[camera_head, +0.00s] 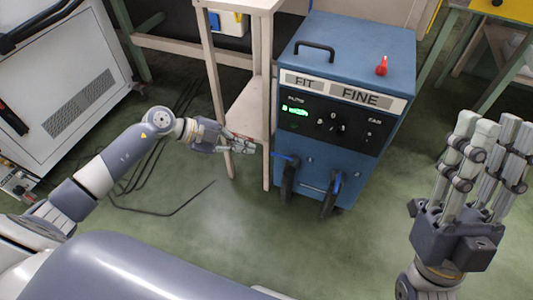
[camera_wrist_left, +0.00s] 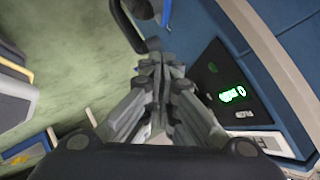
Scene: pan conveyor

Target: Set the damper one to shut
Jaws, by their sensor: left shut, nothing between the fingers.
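I cannot make out a part marked as damper one in either view. A blue machine (camera_head: 335,45) stands right of centre, with "FIT" and "FINE" labels, a black panel (camera_head: 355,127) and a red knob (camera_head: 381,66) on top. My left gripper (camera_head: 250,144) is shut and empty, at the left of the machine's front. In the left wrist view my left gripper (camera_wrist_left: 160,62) points along the machine, beside the panel with its green display (camera_wrist_left: 233,95). My right gripper (camera_head: 490,122) is open and empty at the right, fingers up, apart from the machine.
A pale wooden stand (camera_head: 212,75) is close behind my left gripper, left of the machine. Dark cables (camera_head: 165,212) lie on the green floor. A white cabinet (camera_head: 60,75) stands at the far left. The floor before the machine is clear.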

